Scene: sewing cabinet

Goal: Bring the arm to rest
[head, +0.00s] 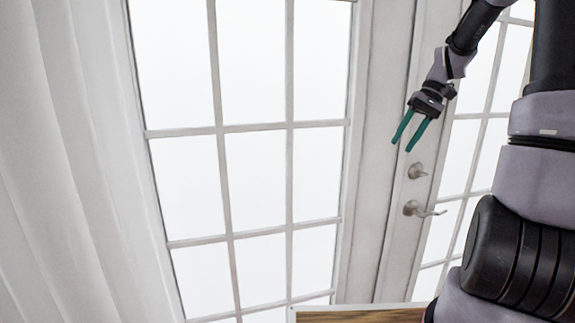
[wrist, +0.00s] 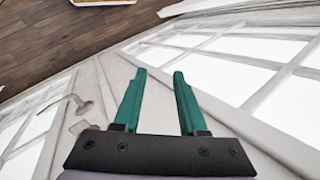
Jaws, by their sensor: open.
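My gripper (head: 402,142) hangs in the upper right of the head view, its two green fingers apart and pointing down and to the left. It holds nothing. It shows in front of the white glazed door, above the door handle in the picture. In the wrist view my gripper (wrist: 158,74) also shows open, with an empty gap between the fingers. My arm fills the right side of the head view.
White glazed doors (head: 222,130) fill the background, with a lever handle (head: 420,210) and a lock (head: 416,171). A white curtain (head: 60,180) hangs at left. A wooden surface with a pale edge (head: 360,314) shows at the bottom. Dark wood floor (wrist: 60,45) shows in the wrist view.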

